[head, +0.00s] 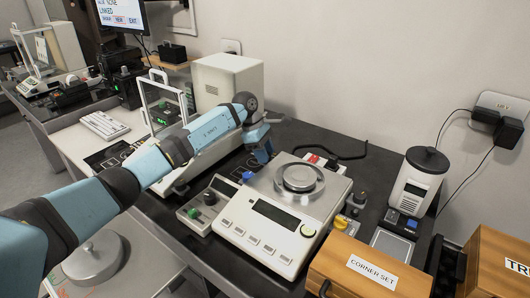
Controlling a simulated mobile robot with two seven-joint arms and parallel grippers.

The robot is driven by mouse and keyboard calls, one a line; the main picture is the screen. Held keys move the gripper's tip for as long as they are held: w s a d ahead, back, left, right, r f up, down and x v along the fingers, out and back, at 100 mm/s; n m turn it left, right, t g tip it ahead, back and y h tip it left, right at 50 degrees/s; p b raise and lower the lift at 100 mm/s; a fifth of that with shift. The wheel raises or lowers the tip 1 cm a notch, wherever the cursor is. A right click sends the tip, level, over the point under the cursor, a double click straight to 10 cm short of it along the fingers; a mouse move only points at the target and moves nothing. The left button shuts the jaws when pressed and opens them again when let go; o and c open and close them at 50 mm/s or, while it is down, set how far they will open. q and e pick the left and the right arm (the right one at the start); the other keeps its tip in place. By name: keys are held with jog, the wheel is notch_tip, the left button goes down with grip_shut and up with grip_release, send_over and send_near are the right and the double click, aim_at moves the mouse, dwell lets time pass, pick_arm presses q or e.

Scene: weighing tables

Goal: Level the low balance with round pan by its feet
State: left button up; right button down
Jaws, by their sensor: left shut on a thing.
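The low balance (257,238) is white, with a round metal pan (299,178), a dark display and a row of front buttons. A small round bubble level (308,230) sits at its front right corner; the bubble is too small to read. My left arm comes in from the left, and my left gripper (264,153) points down at the balance's back left corner. It is shut there on what looks like a levelling foot, which the fingers hide. My right gripper is not in view.
A wooden "CORNER SET" box (368,272) is close at front right. A dark-topped white canister (418,182) stands at the right. A glass-doored balance (160,100) is behind my arm.

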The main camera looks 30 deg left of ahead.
pick_arm(q)
jog(key=o, duration=0.9)
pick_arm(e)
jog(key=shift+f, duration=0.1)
pick_arm(q)
jog(key=shift+a+r, duration=0.15)
jog(key=shift+r, duration=0.15)
jog(key=p+v, duration=0.5)
jog(key=v, duration=0.8)
jog(key=shift+a+r+p, duration=0.1)
jog(key=shift+r+p, duration=0.05)
jog(key=shift+p, duration=0.2)
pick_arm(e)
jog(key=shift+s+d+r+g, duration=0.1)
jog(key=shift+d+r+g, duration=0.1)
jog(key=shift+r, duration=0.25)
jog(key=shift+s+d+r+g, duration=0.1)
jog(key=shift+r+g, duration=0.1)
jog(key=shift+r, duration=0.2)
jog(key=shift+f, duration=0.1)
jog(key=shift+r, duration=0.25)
